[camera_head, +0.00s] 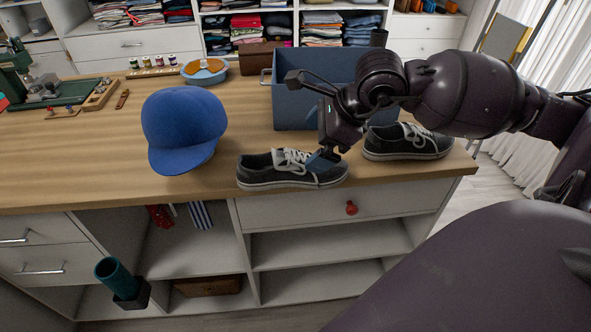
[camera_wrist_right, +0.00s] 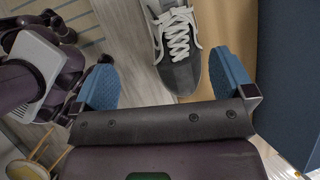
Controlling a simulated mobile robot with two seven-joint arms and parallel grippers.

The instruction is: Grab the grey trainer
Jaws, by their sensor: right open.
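A grey trainer (camera_head: 284,171) with white laces and a pale sole lies on the wooden counter near its front edge, toe to the right. A second similar dark trainer (camera_head: 408,143) lies to its right, partly behind my right arm. My right gripper (camera_head: 325,160) is over the toe end of the first trainer. In the right wrist view the open fingers (camera_wrist_right: 165,85) flank the toe of the grey trainer (camera_wrist_right: 180,50), with gaps showing on both sides. Whether the fingers touch it cannot be told. My left gripper is not in view.
A blue box (camera_head: 292,106) stands just behind the trainers; its side fills the right of the wrist view. A blue cap (camera_head: 183,128) sits left of the first trainer. A blue dish (camera_head: 205,72) and small jars stand farther back. Counter between cap and trainer is clear.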

